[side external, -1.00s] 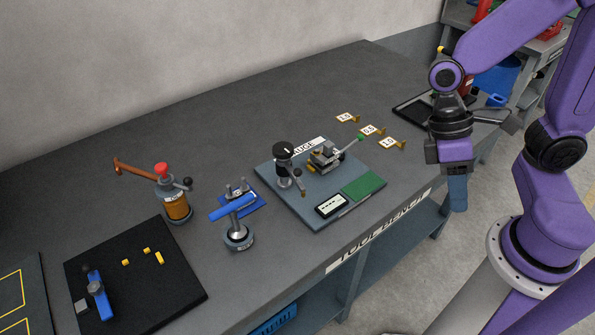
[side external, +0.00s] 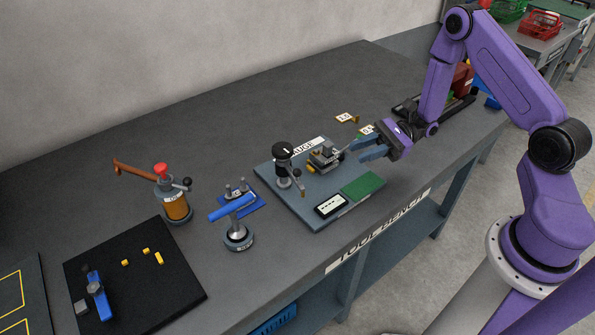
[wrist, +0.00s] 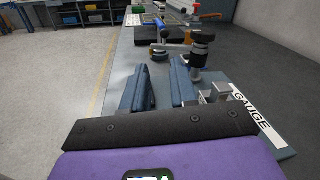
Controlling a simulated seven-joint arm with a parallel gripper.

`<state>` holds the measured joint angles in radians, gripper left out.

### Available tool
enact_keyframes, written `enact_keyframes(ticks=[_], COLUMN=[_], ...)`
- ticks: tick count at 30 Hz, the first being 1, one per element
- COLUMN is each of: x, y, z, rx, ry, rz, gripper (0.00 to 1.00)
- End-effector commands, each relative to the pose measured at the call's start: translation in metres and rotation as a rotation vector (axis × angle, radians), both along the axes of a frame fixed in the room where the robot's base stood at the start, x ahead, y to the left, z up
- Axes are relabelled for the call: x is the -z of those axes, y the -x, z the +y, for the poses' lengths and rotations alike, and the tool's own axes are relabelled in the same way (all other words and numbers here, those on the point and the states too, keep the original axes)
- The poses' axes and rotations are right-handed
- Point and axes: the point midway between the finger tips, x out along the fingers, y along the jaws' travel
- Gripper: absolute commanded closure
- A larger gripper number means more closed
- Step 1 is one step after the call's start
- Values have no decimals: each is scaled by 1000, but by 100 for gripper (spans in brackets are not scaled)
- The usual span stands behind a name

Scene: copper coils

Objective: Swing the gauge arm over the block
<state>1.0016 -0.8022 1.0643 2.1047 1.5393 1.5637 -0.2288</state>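The gauge stand (side external: 283,160) is a post with a black round head on a grey-blue plate (side external: 305,207) labelled GAUGE. A short gauge arm (side external: 298,186) hangs at the post's front, its tip pointing down to the right. A metal holder (side external: 324,155) sits right of the post; I cannot make out the block in it clearly. My gripper (side external: 361,149) is open and empty just right of this holder, its blue fingers pointing left. The wrist view shows the fingers apart (wrist: 157,78), with the gauge stand (wrist: 202,48) ahead to the right. The holder's green-tipped lever is hidden behind the gripper.
A green pad (side external: 363,187) and a small display (side external: 331,205) lie at the plate's front. A blue-armed stand (side external: 238,235) and an orange cylinder (side external: 176,203) stand to the left. Numbered tags (side external: 346,118) lie behind my gripper.

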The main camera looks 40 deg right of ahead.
Motion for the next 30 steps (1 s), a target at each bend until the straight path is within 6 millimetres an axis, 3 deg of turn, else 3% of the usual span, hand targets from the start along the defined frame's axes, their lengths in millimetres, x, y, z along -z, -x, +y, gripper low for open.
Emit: enact_keyframes(ticks=[4, 8, 30], x=[3, 3, 3], y=[-5, -8, -32], z=[-1, 15, 145], rx=[33, 28, 25], ry=[-10, -9, -7], rz=[7, 7, 7], gripper=[73, 73, 73])
